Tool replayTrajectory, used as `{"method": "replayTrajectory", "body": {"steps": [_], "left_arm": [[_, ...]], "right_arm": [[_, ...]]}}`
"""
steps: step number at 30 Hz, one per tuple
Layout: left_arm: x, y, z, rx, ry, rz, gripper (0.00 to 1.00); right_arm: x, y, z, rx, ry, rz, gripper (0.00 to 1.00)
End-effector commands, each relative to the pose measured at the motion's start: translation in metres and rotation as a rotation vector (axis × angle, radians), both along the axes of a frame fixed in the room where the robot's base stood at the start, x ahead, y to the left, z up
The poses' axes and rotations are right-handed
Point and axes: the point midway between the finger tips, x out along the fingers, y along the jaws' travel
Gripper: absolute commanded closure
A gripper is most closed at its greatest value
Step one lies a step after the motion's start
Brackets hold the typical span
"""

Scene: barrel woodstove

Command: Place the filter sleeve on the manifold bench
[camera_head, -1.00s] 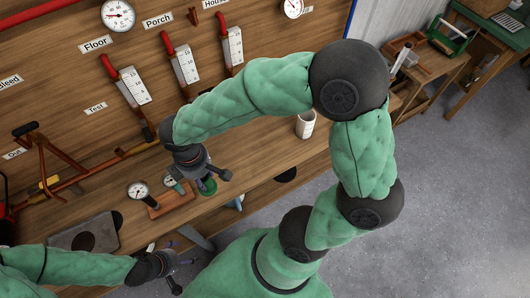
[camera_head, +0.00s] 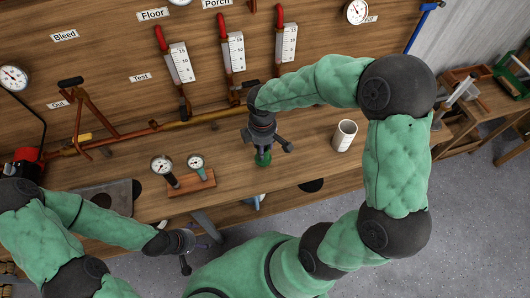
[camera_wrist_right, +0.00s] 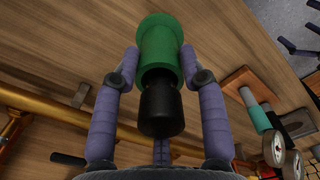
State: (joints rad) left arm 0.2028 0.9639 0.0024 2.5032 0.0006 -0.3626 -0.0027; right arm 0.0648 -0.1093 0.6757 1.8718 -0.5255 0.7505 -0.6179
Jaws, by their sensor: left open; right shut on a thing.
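The filter sleeve, a green cylinder (camera_head: 263,160) with a black end, is in my right gripper (camera_head: 265,146) above the middle of the wooden manifold bench (camera_head: 225,156). In the right wrist view the sleeve (camera_wrist_right: 160,48) sits between the two purple-grey fingers of the right gripper (camera_wrist_right: 160,66), which are shut on it. I cannot tell whether the sleeve touches the bench top. My left gripper (camera_head: 186,248) is open and empty near the front edge of the bench, well left of the sleeve.
A wooden block with two gauges (camera_head: 191,184) stands left of the sleeve. A white mug-like cylinder (camera_head: 345,136) stands to its right. An orange-brown pipe (camera_head: 150,129) runs along the back, below red-handled levers (camera_head: 229,45). A grey plate (camera_head: 105,197) lies at the left.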

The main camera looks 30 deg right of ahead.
Motion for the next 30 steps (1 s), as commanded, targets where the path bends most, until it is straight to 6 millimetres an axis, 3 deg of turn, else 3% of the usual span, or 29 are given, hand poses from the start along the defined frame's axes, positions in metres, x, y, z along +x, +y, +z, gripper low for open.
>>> {"method": "replayTrajectory", "body": {"steps": [7,14,26,27,29,30], "left_arm": [[0.0,0.0,-0.005,0.0,0.0,0.0,0.11],[0.0,0.0,-0.016,0.0,0.0,0.0,0.11],[0.0,0.0,-0.017,0.0,0.0,0.0,0.11],[0.0,0.0,-0.017,0.0,0.0,0.0,0.11],[0.0,0.0,-0.016,0.0,0.0,0.0,0.11],[0.0,0.0,-0.016,0.0,0.0,0.0,0.11]], "right_arm": [[0.004,-0.01,-0.013,-0.001,0.001,-0.001,0.93],[0.005,-0.011,-0.044,0.0,0.001,0.0,0.93],[0.005,-0.011,-0.048,0.0,-0.001,0.0,0.93],[0.005,-0.011,-0.048,0.0,0.0,0.0,0.52],[0.005,-0.011,-0.047,0.0,0.0,0.0,0.35],[0.005,-0.011,-0.047,0.0,0.0,0.0,0.34]]}}
